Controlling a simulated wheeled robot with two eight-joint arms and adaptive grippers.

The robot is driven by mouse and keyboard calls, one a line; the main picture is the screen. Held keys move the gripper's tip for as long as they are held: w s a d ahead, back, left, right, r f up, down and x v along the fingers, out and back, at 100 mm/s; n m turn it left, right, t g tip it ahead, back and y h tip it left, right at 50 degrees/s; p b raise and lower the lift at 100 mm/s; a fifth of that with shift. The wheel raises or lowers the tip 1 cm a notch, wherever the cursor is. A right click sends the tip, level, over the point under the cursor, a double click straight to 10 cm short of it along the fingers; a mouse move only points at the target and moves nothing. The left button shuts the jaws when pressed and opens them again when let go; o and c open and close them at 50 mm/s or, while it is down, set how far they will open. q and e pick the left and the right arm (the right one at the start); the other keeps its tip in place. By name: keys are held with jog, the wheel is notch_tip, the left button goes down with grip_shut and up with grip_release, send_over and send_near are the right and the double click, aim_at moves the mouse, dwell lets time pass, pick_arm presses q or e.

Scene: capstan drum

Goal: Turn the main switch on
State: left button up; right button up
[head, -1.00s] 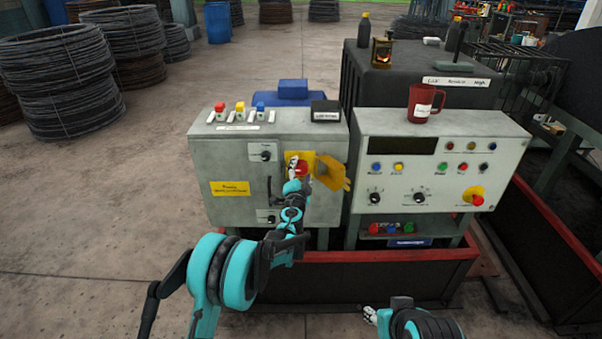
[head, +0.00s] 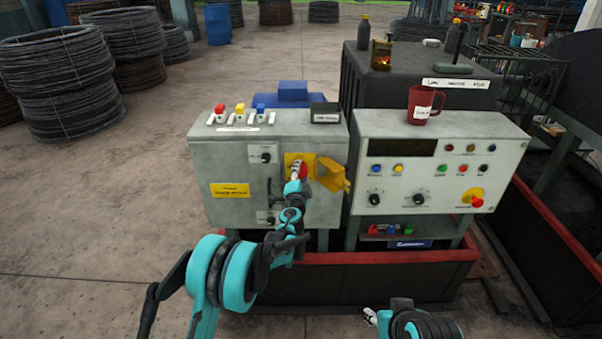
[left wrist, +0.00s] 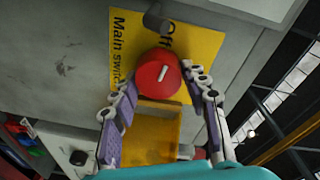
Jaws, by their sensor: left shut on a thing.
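The main switch is a red round knob (head: 303,171) with a white mark, on a yellow plate (left wrist: 208,42) reading "Main switch" and "Off". It is on the front of the grey cabinet (head: 232,160). My left gripper (head: 297,174) is shut on the knob, with a finger on either side of it in the left wrist view (left wrist: 160,80). The knob's white mark sits slantwise in that view. A yellow hinged cover (head: 331,175) stands open to the right of the knob. My right gripper (head: 371,315) is low in the head view, away from the cabinet, its fingers too small to judge.
A control panel (head: 440,160) with buttons and a red mug (head: 422,104) on top stands to the right. Colored buttons (head: 240,110) line the cabinet top. A red-edged trough (head: 380,258) runs below. Wire coils (head: 60,80) stand far left.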

pick_arm(q)
jog(key=m, duration=0.4)
jog(key=shift+d, duration=0.1)
jog(key=m, duration=0.3)
jog(key=shift+m+g+y+p, duration=0.3)
jog(key=shift+m+g, duration=0.1)
jog(key=m, duration=0.3)
jog(key=shift+f+m+y, duration=0.1)
jog(key=shift+m+y, duration=0.2)
jog(key=shift+m, duration=0.1)
jog(key=shift+m+y, duration=0.3)
jog(key=shift+m, duration=1.2)
jog(key=o, duration=1.2)
jog(key=shift+c, duration=0.2)
